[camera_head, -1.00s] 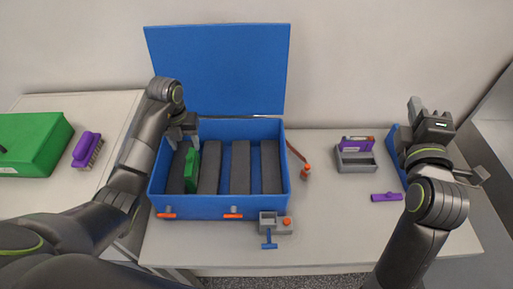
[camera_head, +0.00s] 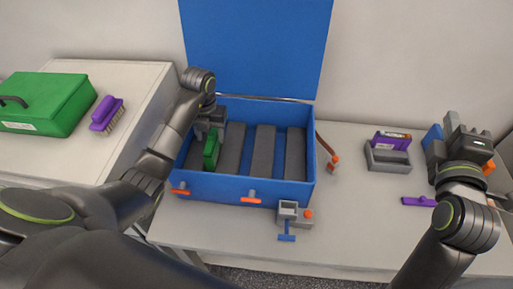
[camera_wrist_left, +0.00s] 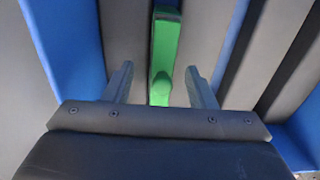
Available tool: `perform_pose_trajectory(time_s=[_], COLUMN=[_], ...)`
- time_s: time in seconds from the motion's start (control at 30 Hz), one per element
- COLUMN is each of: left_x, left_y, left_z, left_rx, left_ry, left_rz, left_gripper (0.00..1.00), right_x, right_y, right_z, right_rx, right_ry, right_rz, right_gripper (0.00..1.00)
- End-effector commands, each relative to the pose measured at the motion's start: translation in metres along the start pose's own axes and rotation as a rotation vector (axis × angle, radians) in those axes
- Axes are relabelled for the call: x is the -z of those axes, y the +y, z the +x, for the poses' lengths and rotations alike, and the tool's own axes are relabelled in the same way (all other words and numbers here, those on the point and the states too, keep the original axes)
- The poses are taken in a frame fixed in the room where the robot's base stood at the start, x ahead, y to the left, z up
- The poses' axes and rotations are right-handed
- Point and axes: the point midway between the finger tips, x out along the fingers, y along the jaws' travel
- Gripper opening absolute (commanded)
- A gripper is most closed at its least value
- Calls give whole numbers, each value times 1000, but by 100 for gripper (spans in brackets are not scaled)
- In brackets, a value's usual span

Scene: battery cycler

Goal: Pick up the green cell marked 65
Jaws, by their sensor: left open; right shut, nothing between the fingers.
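The green cell (camera_head: 211,150) stands in the left part of the open blue box (camera_head: 240,188), between dark grey blocks; a mark 65 cannot be read on it. In the left wrist view the green cell (camera_wrist_left: 164,50) runs upright through the picture, with a rounded green knob near its lower end. My left gripper (camera_head: 207,133) is over the cell, pointing down into the box. In the wrist view its open fingers (camera_wrist_left: 160,78) lie on either side of the cell with gaps. My right gripper (camera_head: 452,122) is shut and empty at the right of the table.
The raised blue lid (camera_head: 256,45) stands behind the box. A grey-and-blue clamp (camera_head: 288,212) is at its front. A grey holder with a purple piece (camera_head: 388,150) and a purple bar (camera_head: 418,201) lie right. A green case (camera_head: 45,103) and purple brush (camera_head: 106,112) are left.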

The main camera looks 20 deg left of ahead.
Motion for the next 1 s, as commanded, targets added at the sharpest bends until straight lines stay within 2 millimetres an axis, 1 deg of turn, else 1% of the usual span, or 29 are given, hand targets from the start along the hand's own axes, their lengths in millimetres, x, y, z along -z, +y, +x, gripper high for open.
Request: perform_pose_trajectory(time_s=[0.3,0.33,0.37,0.43,0.5,0.67,0.77,1.0], left_x=[2,3,3,3,2,2,2,2], left_y=[-3,-3,-3,-3,-3,-2,-2,-2], left_z=[34,34,38,46,49,49,49,49], left_rx=[0,1,2,1,0,0,0,0], left_ry=[1,5,6,4,2,1,1,0], left_rz=[0,-1,0,-1,0,0,0,0], left_gripper=[51,51,51,51,51,51,39,8], right_x=[1,1,1,1,1,1,1,1], right_y=[-31,-23,-20,-18,-18,-19,-19,-19], right_z=[-1,-1,-1,-1,-1,-1,-1,-1], right_rx=[0,-1,-1,0,0,0,0,0], right_ry=[0,0,0,0,0,0,0,0], right_rz=[0,0,0,0,0,0,0,0], right_gripper=[0,0,0,0,0,0,0,0])
